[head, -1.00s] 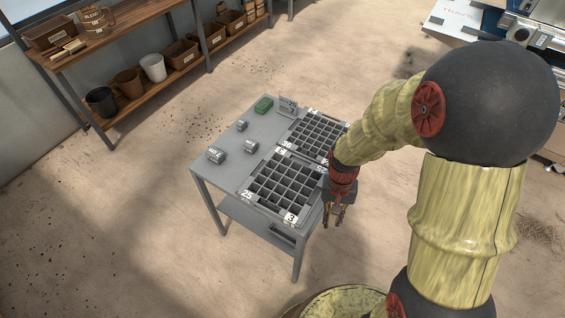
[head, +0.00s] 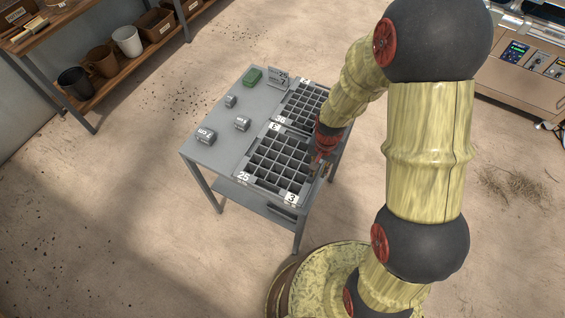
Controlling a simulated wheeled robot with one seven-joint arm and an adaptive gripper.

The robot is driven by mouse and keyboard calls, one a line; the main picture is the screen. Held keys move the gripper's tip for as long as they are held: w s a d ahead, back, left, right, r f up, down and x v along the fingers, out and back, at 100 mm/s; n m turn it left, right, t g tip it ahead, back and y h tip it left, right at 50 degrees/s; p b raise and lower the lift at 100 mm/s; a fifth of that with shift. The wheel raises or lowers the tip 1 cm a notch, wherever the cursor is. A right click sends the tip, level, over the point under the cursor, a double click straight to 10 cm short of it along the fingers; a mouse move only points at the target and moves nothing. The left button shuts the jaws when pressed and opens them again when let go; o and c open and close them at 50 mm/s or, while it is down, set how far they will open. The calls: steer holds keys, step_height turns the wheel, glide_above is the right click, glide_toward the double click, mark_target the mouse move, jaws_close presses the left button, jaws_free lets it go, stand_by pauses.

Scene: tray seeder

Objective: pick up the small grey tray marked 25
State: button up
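The small grey tray marked 25 (head: 267,190) lies on the near end of the grey table. It is a grid of square dark cells, with a white 25 label at its near left corner and a 3 label at its near right corner. No contents can be made out in its cells. My gripper (head: 322,169) is at the tray's right edge, pointing down. Its fingers look apart, with nothing seen between them. Whether they touch the tray cannot be told. My wrist hides part of the tray's far right corner.
A second grid tray marked 36 (head: 284,116) lies just behind. Small grey cylinders (head: 206,137), a green block (head: 252,75) and a sign (head: 279,77) stand along the grey table (head: 222,157). A shelf with pots (head: 126,41) is at upper left. Open floor surrounds the table.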

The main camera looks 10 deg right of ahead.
mark_target(317, 176)
steer(key=f, duration=0.2)
steer(key=f+b, duration=0.1)
steer(key=f, duration=0.1)
steer(key=shift+s+a+f, duration=0.15)
steer(key=shift+a+f, duration=0.05)
steer(key=shift+f, duration=0.05)
steer(key=shift+r, duration=0.1)
steer(key=shift+c, duration=1.1)
jaws_close()
